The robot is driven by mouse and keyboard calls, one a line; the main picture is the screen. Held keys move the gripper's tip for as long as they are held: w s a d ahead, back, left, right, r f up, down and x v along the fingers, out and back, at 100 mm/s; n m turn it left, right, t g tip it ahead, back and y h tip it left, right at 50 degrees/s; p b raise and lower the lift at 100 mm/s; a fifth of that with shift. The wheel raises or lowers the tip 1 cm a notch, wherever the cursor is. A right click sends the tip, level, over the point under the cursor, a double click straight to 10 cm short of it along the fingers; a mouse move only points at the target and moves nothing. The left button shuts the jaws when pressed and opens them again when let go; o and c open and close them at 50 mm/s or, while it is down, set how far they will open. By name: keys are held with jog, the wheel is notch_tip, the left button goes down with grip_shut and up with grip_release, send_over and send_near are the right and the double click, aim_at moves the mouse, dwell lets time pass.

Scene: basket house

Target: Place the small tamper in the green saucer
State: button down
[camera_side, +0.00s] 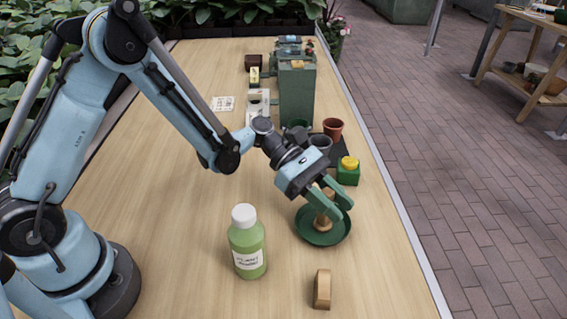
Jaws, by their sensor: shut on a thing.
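The small tamper (324,222) is a light wooden piece with a rounded, wider lower end. My gripper (332,201) is shut on its upper part and holds it upright. The green saucer (343,236) is a dark green round dish near the table's right edge. The tamper's lower end shows within the saucer's outline. I cannot tell whether it touches the saucer's floor. The fingers hide part of the tamper and the saucer's far rim.
A green bottle with a white cap (247,244) stands left of the saucer. A wooden block (322,289) is in front. Behind are a green box with a yellow top (348,171), a terracotta pot (333,128) and a tall green box (297,95).

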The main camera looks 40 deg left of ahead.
jog(key=c, duration=0.9)
grip_release()
jog(key=shift+f, duration=0.1)
jog(key=v, duration=1.2)
jog(key=shift+s+a+r+m+t+y, duration=0.75)
jog(key=shift+s+a+m+t+y, duration=0.7)
jog(key=shift+m+y, duration=1.25)
jog(key=shift+s+a+r+m+t+y, duration=0.85)
jog(key=shift+s+a+m+y, duration=0.95)
jog(key=shift+m, duration=1.5)
jog(key=shift+s+a+r+m+t+y, duration=0.6)
jog(key=shift+s+a+m+t+y, duration=1)
jog(key=shift+m+y, duration=1.15)
